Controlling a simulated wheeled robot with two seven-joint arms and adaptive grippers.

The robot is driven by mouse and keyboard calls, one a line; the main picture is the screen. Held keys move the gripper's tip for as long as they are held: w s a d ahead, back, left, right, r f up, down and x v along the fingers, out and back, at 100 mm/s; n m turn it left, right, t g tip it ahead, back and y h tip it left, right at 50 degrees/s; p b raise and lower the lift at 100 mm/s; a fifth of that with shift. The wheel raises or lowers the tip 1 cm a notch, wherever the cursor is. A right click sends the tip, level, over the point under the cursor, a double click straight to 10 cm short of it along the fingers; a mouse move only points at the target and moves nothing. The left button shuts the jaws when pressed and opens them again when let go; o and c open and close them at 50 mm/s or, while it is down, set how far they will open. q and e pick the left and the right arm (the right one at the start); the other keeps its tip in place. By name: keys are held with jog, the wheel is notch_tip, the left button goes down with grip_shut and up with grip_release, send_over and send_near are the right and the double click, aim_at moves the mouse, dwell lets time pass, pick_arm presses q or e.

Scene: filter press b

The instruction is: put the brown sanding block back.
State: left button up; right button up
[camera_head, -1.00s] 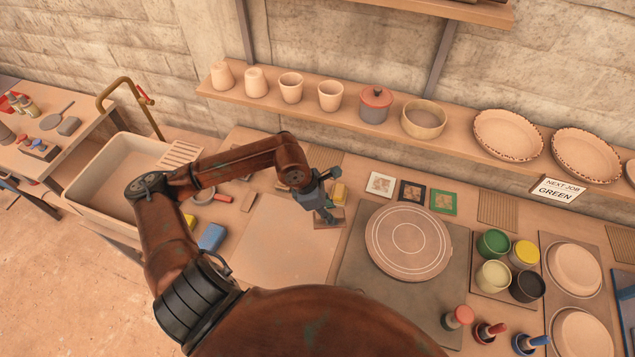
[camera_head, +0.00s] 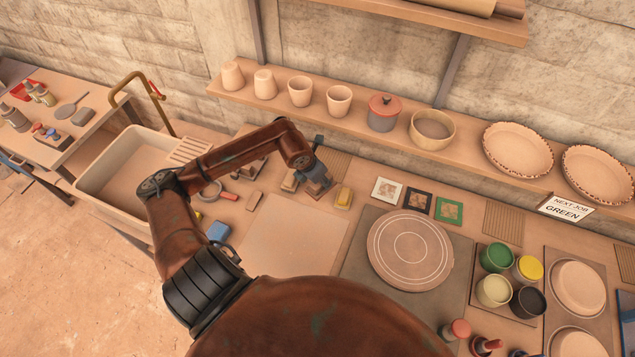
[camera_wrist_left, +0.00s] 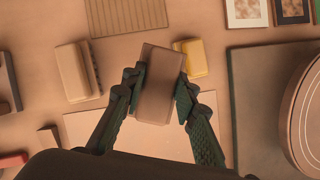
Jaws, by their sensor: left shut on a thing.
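In the left wrist view, a brown block (camera_wrist_left: 158,85) is between the two fingers of my left gripper (camera_wrist_left: 159,92), which is shut on it. It is slightly tilted in the picture and appears above the work surface. In the head view, my left gripper (camera_head: 318,182) is over the back of the bench, left of a yellow block (camera_head: 343,197). There my gripper mostly hides the held block. The yellow block (camera_wrist_left: 191,58) lies right of the held block in the wrist view. My right gripper is in neither view.
A tan block with a brown side (camera_wrist_left: 72,72) lies left of the held block. Behind is a ribbed mat (camera_wrist_left: 125,15). A pale board (camera_head: 285,232) lies in front, bare. A wheel disc (camera_head: 410,250) is at the right. A shelf (camera_head: 355,113) with pots runs above the bench.

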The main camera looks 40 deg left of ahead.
pick_arm(q)
jog(key=w+a+f, duration=0.1)
jog(key=f, duration=0.1)
jog(key=a+f, duration=0.1)
jog(key=w+a+f, duration=0.1)
jog(key=f, duration=0.1)
jog(key=shift+w+a+f, duration=0.25)
jog(key=shift+w+f, duration=0.05)
jog(key=shift+w, duration=0.05)
notch_tip(320, 180, down, 3)
jog(key=shift+a+f+p, duration=0.1)
jog(key=shift+p, duration=0.55)
jog(key=o, duration=1.1)
jog(key=b+v, duration=0.1)
jog(key=v, duration=1.1)
